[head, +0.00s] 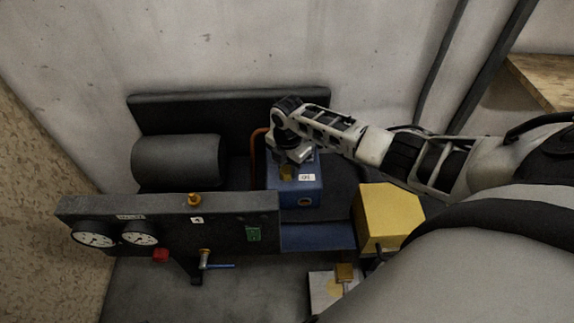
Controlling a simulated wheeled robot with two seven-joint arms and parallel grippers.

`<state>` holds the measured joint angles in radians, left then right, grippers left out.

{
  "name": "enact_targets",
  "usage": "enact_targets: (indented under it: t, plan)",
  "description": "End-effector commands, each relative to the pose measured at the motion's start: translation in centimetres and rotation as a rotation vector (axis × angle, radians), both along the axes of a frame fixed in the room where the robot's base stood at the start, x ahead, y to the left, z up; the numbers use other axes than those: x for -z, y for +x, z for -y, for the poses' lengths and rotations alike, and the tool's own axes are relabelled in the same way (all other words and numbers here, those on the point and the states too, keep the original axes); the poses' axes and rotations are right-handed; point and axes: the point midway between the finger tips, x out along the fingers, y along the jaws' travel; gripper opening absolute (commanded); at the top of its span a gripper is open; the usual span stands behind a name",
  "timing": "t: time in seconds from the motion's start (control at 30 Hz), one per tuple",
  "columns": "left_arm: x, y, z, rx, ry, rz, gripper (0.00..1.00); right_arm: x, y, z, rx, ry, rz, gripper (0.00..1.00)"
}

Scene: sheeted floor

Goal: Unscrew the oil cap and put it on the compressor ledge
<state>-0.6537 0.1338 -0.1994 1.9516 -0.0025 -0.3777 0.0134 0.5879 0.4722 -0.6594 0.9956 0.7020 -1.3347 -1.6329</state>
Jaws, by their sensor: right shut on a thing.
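A brass-yellow oil cap (287,173) shows at the block's top left, under my right gripper (288,161). My right gripper points down and is shut on the cap. Its fingertips are small and partly hidden by the wrist; I cannot tell whether the cap is still seated on the block. A flat blue ledge (318,237) extends in front of the block and looks bare. My left gripper is out of view.
A dark panel (240,217) with gauges, a red knob and a blue-handled valve stands front left. A dark cylinder (178,160) lies behind it. A yellow box (388,216) stands right of the ledge. A copper pipe (255,152) rises beside the block.

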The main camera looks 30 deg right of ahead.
Motion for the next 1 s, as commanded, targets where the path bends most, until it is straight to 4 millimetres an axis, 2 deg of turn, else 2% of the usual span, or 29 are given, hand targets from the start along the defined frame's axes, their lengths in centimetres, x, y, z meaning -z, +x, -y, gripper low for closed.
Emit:
enact_targets:
  t: [0.03, 0.1, 0.2, 0.3, 0.5, 0.53, 0.6, 0.63, 0.8, 0.87, 1.0]
  plan:
    - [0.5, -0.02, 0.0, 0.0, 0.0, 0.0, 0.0, 0.32, -0.11, -0.67, -0.101, 0.012, -0.007, 0.0]
    - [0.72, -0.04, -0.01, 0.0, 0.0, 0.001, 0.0, 0.35, -0.16, -0.75, -0.235, 0.013, -0.008, 0.0]
    - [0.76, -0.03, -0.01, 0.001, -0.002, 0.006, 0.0, 0.36, -0.27, -0.81, -0.376, 0.014, -0.009, 0.0]
    - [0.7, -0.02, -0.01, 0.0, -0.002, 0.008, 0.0, 0.32, -0.34, -0.97, -0.441, 0.016, -0.011, 0.0]
    - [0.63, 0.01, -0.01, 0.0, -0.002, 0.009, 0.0, 0.38, -0.49, -1.08, -0.449, 0.018, -0.014, 0.0]
    - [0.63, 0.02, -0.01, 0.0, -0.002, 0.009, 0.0, 0.4, -0.51, -1.09, -0.449, 0.019, -0.015, 0.33]
    - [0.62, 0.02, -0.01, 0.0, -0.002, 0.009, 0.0, 0.39, -0.5, -1.02, -0.448, 0.017, -0.015, 0.53]
    - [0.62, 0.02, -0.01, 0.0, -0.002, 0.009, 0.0, 0.36, -0.48, -0.96, -0.447, 0.016, -0.014, 0.56]
    - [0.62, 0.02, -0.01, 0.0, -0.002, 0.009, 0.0, 0.28, -0.35, -0.71, -0.442, 0.012, -0.011, 0.56]
    - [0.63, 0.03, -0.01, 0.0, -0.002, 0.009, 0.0, 0.28, -0.33, -0.65, -0.441, 0.011, -0.011, 0.49]
    - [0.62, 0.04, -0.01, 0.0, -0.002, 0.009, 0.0, 0.24, -0.29, -0.56, -0.439, 0.01, -0.01, 0.49]
